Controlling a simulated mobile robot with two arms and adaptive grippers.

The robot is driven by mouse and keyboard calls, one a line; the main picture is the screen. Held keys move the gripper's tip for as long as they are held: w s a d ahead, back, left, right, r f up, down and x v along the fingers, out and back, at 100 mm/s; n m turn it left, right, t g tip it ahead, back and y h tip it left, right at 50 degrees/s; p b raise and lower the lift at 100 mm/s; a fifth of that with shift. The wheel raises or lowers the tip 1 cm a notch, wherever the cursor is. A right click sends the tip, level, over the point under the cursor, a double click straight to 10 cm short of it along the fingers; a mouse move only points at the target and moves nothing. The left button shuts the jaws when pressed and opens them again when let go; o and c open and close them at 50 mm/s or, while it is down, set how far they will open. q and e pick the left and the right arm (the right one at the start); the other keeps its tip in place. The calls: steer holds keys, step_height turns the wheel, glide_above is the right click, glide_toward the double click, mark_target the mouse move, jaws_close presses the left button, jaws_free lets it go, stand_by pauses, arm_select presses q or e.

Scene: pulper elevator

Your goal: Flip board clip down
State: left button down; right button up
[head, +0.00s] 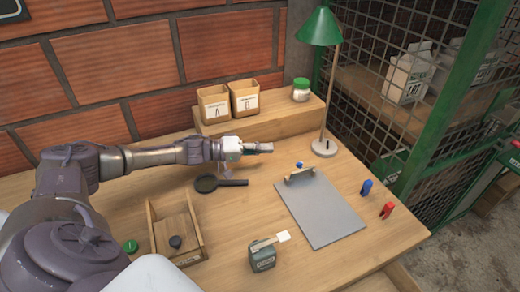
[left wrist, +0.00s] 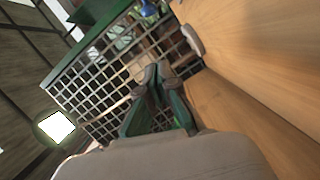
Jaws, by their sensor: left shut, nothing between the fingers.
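The grey board (head: 322,208) lies flat on the wooden table, right of centre in the head view. Its clip (head: 300,175) is a metal piece at the board's far-left edge and looks raised; its exact angle is hard to tell. A small blue part (head: 299,164) shows just behind it. My left gripper (head: 268,147) is shut and empty, held above the table to the left of and behind the clip, apart from it. Its fingers also show close together in the left wrist view (left wrist: 157,75), where I cannot make out the board. My right gripper is not in view.
The green lamp (head: 323,147) stands behind the board. A magnifier (head: 207,184) lies below my left gripper. A tape measure (head: 262,256) and wooden tray (head: 190,254) are nearer. Blue (head: 367,187) and red (head: 387,210) pegs stand right of the board. A green mesh cage (head: 419,151) borders the table.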

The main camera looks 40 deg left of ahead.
mark_target(300, 170)
arm_select(q)
steer(key=x, duration=0.6)
steer(key=shift+r, duration=0.1)
steer(key=s+d, duration=0.1)
steer(key=s+d+f+p, duration=0.1)
steer(key=d, duration=0.1)
steer(key=shift+f, duration=0.15)
steer(key=shift+d+f, duration=0.1)
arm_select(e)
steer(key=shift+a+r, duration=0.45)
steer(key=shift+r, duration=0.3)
arm_select(q)
steer(key=shift+s, duration=0.1)
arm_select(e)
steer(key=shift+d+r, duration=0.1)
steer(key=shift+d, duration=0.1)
arm_select(q)
steer(key=shift+p, duration=0.4)
steer(key=shift+d+m+p, duration=0.1)
steer(key=shift+m+p, duration=0.2)
steer(key=shift+m, duration=0.1)
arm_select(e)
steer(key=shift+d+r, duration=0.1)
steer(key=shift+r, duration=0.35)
